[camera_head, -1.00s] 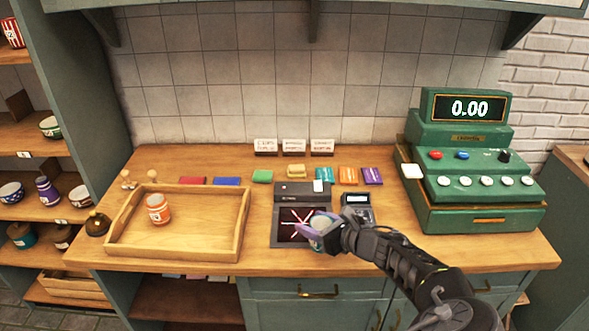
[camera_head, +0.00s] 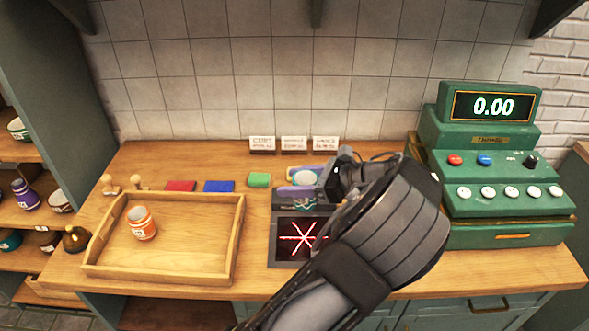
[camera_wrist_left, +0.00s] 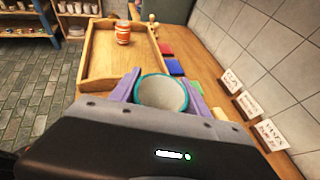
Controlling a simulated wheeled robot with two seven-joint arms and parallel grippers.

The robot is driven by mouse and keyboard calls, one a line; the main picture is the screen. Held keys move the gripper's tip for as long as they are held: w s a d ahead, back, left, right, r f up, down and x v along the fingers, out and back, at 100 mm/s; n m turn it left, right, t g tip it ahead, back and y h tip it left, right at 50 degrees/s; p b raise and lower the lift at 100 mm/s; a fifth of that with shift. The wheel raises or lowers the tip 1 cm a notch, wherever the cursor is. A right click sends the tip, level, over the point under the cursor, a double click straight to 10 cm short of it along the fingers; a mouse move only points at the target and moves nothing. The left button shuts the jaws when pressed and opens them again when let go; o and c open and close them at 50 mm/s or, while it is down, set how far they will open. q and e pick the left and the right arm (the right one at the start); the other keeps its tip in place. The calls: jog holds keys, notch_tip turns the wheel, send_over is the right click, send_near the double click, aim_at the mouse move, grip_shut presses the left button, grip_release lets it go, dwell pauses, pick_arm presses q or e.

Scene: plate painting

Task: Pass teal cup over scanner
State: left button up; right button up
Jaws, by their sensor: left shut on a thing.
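The teal cup (camera_wrist_left: 162,92) has a pale inside and a teal rim. My left gripper (camera_wrist_left: 165,95) is shut on it, with a purple finger on each side. In the head view the cup (camera_head: 305,177) is partly hidden by my left gripper (camera_head: 302,188). It appears above the rear part of the scanner (camera_head: 274,240), away from the middle of the red beams. The scanner has a dark window with red crossing lines; my arm covers its right side. My right gripper is not in view.
A wooden tray (camera_head: 90,270) on the left holds an orange cup (camera_head: 141,223). A green cash register (camera_head: 500,165) reading 0.00 stands at right. Coloured blocks and small white cards (camera_head: 294,144) line the back. Counter is clear between tray and scanner.

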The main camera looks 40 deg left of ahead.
pick_arm(q)
jog(key=shift+s+d+r, duration=0.15)
jog(key=shift+s, duration=0.05)
jog(key=shift+w+f, duration=0.1)
jog(key=shift+f, duration=1.95)
jog(key=shift+r, duration=0.1)
jog(key=shift+r, duration=2.5)
